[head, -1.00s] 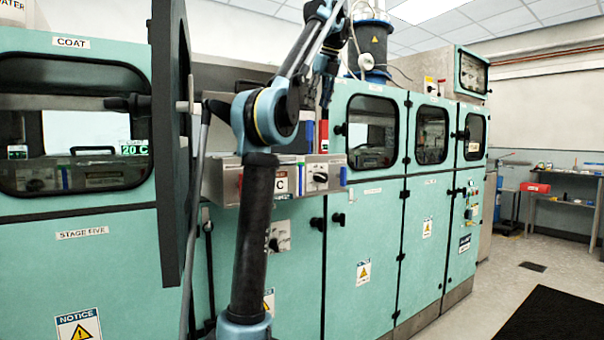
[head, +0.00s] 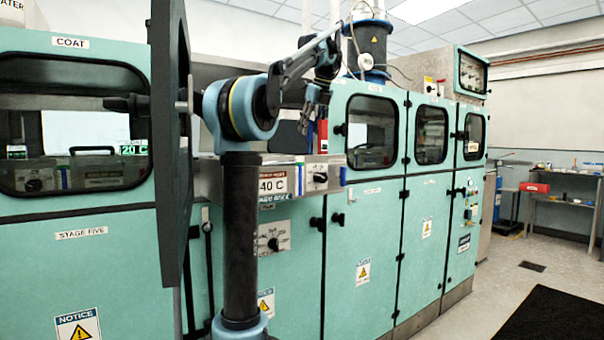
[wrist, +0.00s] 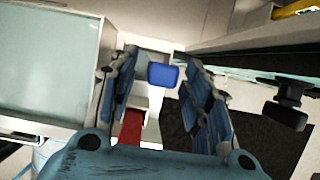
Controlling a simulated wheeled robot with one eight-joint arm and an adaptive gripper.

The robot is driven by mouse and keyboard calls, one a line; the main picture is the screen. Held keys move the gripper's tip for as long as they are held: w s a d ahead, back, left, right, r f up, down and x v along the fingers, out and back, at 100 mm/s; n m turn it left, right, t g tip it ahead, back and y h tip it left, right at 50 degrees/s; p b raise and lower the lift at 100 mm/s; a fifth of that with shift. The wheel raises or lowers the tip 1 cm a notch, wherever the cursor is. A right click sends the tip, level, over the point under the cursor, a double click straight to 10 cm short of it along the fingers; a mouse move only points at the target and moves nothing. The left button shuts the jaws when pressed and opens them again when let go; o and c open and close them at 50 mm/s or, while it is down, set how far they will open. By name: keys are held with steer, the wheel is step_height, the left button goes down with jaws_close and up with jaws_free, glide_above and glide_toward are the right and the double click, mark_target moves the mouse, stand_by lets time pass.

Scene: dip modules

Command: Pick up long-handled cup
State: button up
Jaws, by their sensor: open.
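I cannot make out a whole cup in either view. In the wrist view a rounded blue piece (wrist: 163,75) lies between and beyond my fingertips, above a pale strip. It may be part of the long-handled cup, but I cannot tell. My gripper (wrist: 158,66) is open, with nothing visibly held. In the head view my gripper (head: 308,118) points down at the open bay, just left of a red piece (head: 322,135). A red piece also shows in the wrist view (wrist: 131,128), near the left finger.
Teal cabinets with windowed doors (head: 371,132) stand right of the bay. A dark open panel (head: 172,150) stands left of my arm. A control box with a temperature label (head: 272,184) juts out below the bay. Floor at right (head: 480,300) is clear beside a black mat.

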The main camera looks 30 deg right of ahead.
mark_target(309, 140)
steer(key=shift+x, duration=2)
steer(key=shift+s, duration=0.15)
steer(key=c, duration=1)
